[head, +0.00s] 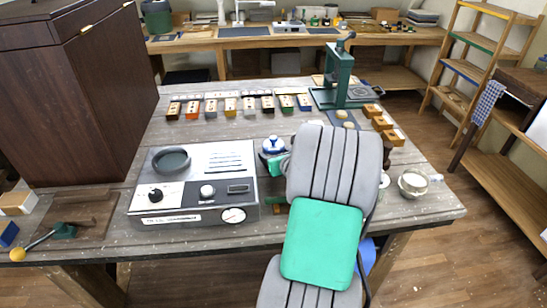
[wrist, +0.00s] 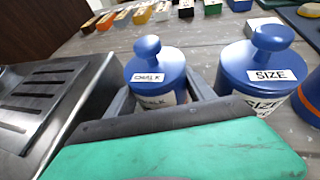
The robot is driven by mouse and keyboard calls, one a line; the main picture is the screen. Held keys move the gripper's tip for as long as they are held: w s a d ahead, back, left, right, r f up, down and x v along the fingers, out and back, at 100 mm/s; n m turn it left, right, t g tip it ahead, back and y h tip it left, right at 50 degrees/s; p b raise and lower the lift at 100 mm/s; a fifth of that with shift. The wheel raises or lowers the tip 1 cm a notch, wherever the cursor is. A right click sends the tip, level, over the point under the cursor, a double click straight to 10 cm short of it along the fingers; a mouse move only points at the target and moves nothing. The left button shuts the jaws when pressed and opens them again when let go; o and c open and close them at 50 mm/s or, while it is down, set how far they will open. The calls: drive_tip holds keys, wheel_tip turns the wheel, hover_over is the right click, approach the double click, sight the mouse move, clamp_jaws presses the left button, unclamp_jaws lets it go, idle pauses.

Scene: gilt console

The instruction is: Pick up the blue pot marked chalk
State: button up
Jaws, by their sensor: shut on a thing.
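The blue pot marked chalk (wrist: 155,72) has a domed lid with a round knob and a white label. In the wrist view my gripper (wrist: 160,92) has its two grey fingers on either side of this pot, shut on it. Its lower part is hidden by my gripper's body. In the head view a blue and white pot, apparently the same one, shows just left of my arm (head: 272,146). A larger blue pot marked size (wrist: 265,72) stands close on the right in the wrist view. I cannot tell whether the chalk pot touches the table.
A grey panel device (head: 190,190) with knobs and a dial stands left of the pot. Several small coloured blocks (head: 230,107) line the table behind. My arm hides the table's front middle.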

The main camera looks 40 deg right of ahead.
clamp_jaws()
drive_tip(key=shift+r, duration=0.15)
drive_tip(key=shift+r, duration=0.1)
